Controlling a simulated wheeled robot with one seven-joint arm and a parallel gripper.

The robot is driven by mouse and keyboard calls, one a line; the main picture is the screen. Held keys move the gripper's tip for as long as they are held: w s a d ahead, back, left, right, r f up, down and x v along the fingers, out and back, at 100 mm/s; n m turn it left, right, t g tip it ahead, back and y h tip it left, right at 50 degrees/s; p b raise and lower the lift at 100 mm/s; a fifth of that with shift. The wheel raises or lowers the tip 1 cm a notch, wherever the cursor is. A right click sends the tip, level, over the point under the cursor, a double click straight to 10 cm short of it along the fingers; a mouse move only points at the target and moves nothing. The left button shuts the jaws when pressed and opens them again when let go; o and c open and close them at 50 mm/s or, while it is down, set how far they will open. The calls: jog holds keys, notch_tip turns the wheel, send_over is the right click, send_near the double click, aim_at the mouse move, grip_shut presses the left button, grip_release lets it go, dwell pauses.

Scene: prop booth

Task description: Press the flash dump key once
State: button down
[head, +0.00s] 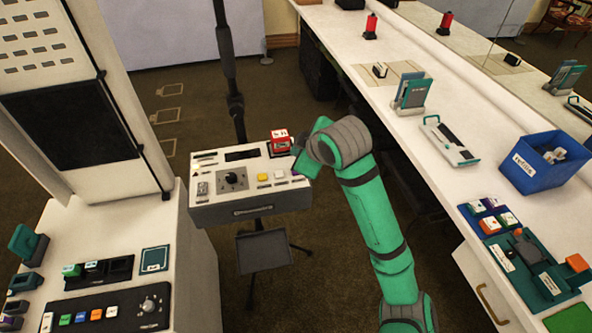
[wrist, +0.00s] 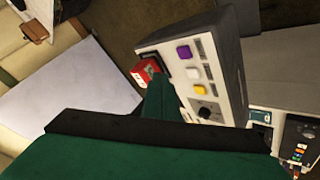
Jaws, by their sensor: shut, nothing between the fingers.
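A pale control box (head: 240,207) on a dark stand carries a red block with a white label (head: 279,137), a yellow button (head: 263,177), a white button (head: 279,174), a purple button (head: 296,172) and a dark knob (head: 233,179). No lettering is readable, so I cannot tell which is the flash dump key. In the wrist view the box is tilted, with the purple button (wrist: 184,54) and red block (wrist: 146,71) near my gripper (wrist: 159,82). My gripper is shut and empty. Its tip overlaps the box's edge beside the red block; I cannot tell whether they touch. In the head view my arm mostly hides it.
A long white counter (head: 413,138) on the right holds a blue bin (head: 528,172) and coloured key panels. A console (head: 105,300) with several keys stands at lower left. A black pole (head: 226,60) rises behind the control box. Carpet is open between.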

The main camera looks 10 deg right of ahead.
aim_at(298, 176)
jog(key=shift+f, duration=2)
jog(key=shift+f, duration=0.1)
dwell(0.5)
jog(key=shift+f, duration=0.35)
jog(key=shift+f, duration=0.4)
dwell(0.6)
jog(key=shift+r, duration=0.15)
dwell(0.3)
jog(key=shift+r, duration=0.7)
notch_tip(298, 176, up, 5)
dwell(0.6)
